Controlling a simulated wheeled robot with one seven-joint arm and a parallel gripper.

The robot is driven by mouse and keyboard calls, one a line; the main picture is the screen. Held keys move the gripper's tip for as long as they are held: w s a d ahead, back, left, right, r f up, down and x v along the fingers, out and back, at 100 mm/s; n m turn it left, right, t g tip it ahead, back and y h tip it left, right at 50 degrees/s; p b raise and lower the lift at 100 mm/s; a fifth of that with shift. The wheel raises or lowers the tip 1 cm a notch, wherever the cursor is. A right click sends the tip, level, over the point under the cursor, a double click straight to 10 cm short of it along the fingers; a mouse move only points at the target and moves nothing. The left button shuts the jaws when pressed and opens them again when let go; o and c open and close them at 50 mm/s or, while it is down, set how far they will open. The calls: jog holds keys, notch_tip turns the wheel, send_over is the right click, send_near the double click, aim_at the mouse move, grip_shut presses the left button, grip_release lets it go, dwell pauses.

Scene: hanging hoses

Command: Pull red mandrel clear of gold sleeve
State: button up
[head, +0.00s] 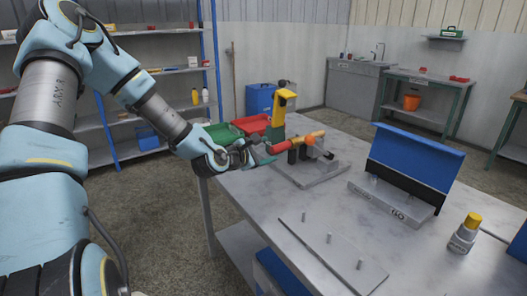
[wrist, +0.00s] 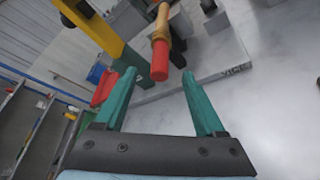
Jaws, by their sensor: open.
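The red mandrel (head: 279,147) sticks out toward my gripper from the gold sleeve (head: 297,141), which is held in the vice on the table. In the wrist view the mandrel (wrist: 160,60) points at me, and the gold sleeve (wrist: 160,32) is around its far part. My gripper (head: 262,154) is open at the near end of the mandrel. In the wrist view its teal fingertips (wrist: 160,74) lie on either side of the mandrel's free end, with gaps on both sides. I cannot tell how far the end reaches between them.
The grey vice plate (head: 310,174) lies under the sleeve. A yellow post (head: 281,107) stands close behind, with red (head: 252,124) and green (head: 222,134) bins beyond. A blue-backed holder (head: 412,160), a pegged plate (head: 330,250) and a yellow-capped bottle (head: 466,233) stand farther right and nearer.

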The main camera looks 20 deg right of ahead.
aim_at(282, 147)
jog(key=p+x, duration=0.2)
jog(key=x, duration=0.8)
jog(key=shift+a+f+p, duration=0.1)
jog(key=shift+f+p, duration=0.05)
jog(key=shift+p, duration=0.15)
grip_shut()
